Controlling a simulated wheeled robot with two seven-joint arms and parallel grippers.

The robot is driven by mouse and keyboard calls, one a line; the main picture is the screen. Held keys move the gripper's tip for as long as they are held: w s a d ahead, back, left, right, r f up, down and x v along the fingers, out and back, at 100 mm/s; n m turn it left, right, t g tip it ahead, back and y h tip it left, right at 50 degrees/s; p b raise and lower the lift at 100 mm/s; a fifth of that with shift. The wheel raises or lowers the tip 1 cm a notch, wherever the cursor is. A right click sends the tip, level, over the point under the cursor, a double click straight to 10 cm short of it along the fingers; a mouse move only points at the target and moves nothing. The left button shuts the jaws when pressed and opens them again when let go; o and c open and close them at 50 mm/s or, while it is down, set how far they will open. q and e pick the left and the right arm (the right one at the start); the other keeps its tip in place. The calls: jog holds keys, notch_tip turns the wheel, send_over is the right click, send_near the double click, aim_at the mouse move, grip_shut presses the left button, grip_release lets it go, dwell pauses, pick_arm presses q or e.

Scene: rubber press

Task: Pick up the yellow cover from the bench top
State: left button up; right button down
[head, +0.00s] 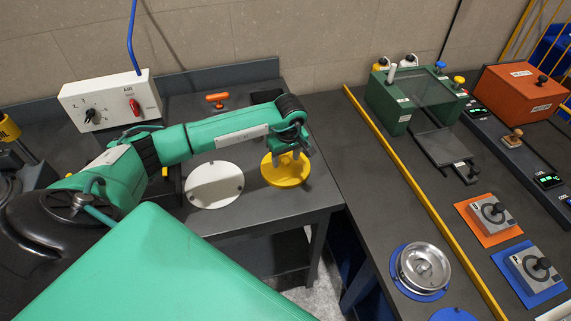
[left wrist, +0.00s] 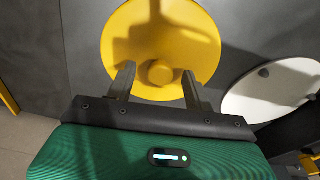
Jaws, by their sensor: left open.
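The yellow cover (head: 286,174) is a round disc lying on the bench top (head: 318,190), near its right end. My left gripper (head: 290,155) is above the cover, pointing down. In the left wrist view the open fingers of the left gripper (left wrist: 157,82) stand on either side of the knob, apart from it. How far the fingertips are above the cover is hard to tell. My right gripper is not in view.
A white disc (head: 214,185) lies left of the cover. An orange-handled item (head: 216,99) and a white control box (head: 110,102) stand behind. A yellow rail (head: 415,190) runs along the right-hand bench, which holds a green machine (head: 400,105) and a metal dish (head: 423,266).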

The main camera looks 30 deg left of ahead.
pick_arm(q)
grip_shut()
jog(key=shift+r, duration=0.1)
